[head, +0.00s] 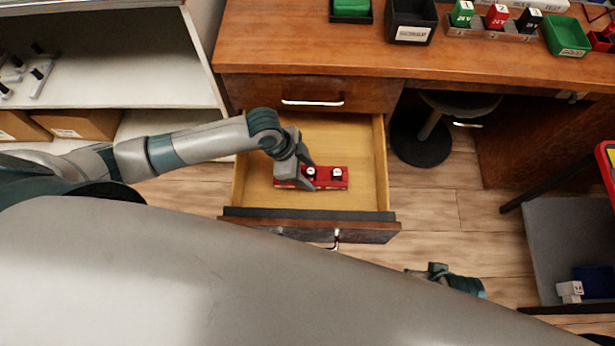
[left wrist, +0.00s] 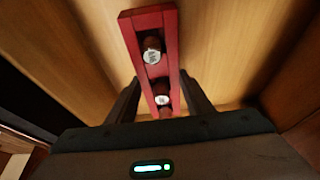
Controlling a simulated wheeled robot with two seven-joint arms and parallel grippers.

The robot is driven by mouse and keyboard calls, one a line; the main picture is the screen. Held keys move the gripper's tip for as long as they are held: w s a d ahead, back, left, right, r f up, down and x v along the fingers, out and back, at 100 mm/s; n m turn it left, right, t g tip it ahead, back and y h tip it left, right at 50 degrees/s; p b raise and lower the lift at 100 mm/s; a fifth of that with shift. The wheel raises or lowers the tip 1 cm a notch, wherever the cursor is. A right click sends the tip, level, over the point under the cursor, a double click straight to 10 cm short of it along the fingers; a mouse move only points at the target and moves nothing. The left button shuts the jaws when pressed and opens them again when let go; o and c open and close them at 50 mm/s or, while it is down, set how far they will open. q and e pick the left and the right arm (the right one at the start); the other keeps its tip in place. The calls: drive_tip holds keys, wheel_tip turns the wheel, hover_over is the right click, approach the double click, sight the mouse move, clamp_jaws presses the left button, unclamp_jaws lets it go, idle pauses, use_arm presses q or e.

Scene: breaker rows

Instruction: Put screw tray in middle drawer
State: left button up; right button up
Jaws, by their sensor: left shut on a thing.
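The red screw tray (head: 328,184) holds two round white-topped items and is inside the open middle drawer (head: 258,182). In the left wrist view the tray (left wrist: 136,42) runs away from between my fingers. My left gripper (head: 305,178) reaches down into the drawer and is shut on the tray's left part in the head view. The left gripper's fingers also flank the tray in the left wrist view (left wrist: 160,95). I cannot tell whether the tray touches the drawer floor. My right gripper (head: 430,270) shows only partly at the lower right, and its fingers are unclear.
A closed drawer (head: 312,93) sits above the open one. The wooden desk top (head: 300,45) carries a black bin (head: 411,22), a green bin (head: 566,36) and small labelled boxes. A stool (head: 421,140) stands right of the drawer. A white shelf (head: 100,85) is at left.

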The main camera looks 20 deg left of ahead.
sight(304, 175)
drive_tip(key=shift+s+f, duration=0.1)
drive_tip(key=shift+s, duration=0.1)
use_arm(q)
drive_tip(key=shift+f, duration=0.3)
wheel_tip(304, 175, down, 3)
drive_tip(key=shift+r+b, duration=0.1)
drive_tip(key=shift+b, duration=0.2)
use_arm(e)
drive_tip(key=shift+w+a+r, duration=0.15)
drive_tip(key=shift+a+r, duration=0.15)
drive_tip(key=shift+r, duration=0.05)
use_arm(q)
drive_tip(key=shift+f, duration=0.2)
drive_tip(key=o, duration=1.2)
drive_tip(key=shift+f, duration=0.1)
use_arm(e)
drive_tip(key=shift+f, duration=0.15)
